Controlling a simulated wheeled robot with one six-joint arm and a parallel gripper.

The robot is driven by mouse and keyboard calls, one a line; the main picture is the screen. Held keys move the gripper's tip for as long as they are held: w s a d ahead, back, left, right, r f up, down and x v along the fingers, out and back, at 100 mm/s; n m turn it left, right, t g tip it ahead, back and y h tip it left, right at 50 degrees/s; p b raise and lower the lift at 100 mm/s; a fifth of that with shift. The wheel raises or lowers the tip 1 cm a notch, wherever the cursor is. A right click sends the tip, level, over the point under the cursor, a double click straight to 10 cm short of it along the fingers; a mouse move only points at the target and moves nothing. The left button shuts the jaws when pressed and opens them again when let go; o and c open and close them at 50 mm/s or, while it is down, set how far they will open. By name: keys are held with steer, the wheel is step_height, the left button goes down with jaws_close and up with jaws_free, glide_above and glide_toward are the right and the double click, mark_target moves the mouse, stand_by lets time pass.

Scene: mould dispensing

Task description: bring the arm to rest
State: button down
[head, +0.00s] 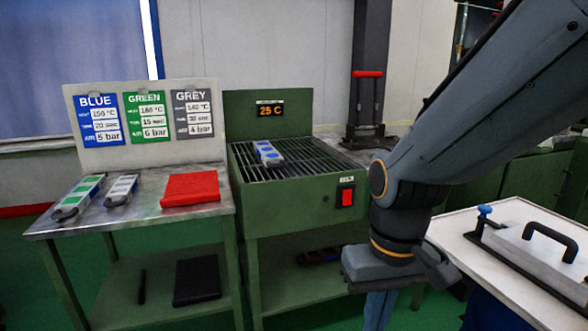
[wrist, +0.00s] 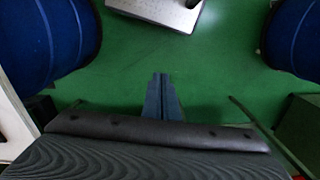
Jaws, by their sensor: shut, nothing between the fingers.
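My gripper (wrist: 160,78) points down in the wrist view, its two fingers together over the green floor, with nothing between them. In the head view my arm comes in from the upper right and bends down at the wrist. There my gripper (head: 378,318) hangs in front of the green heater bench, left of the white-topped table, and its tips are cut off by the lower edge.
A blue-marked mould (head: 268,153) lies on the heater grill (head: 310,165). A white-topped table (head: 462,232) at right bears a handled plate (head: 535,258).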

steer(key=d+r+m+p, duration=0.1)
steer(key=d+r+p, duration=0.5)
steer(key=p, duration=0.5)
steer(key=shift+s+d+r+m, duration=0.2)
steer(key=shift+s+d+m, duration=0.05)
steer(key=shift+m, duration=0.15)
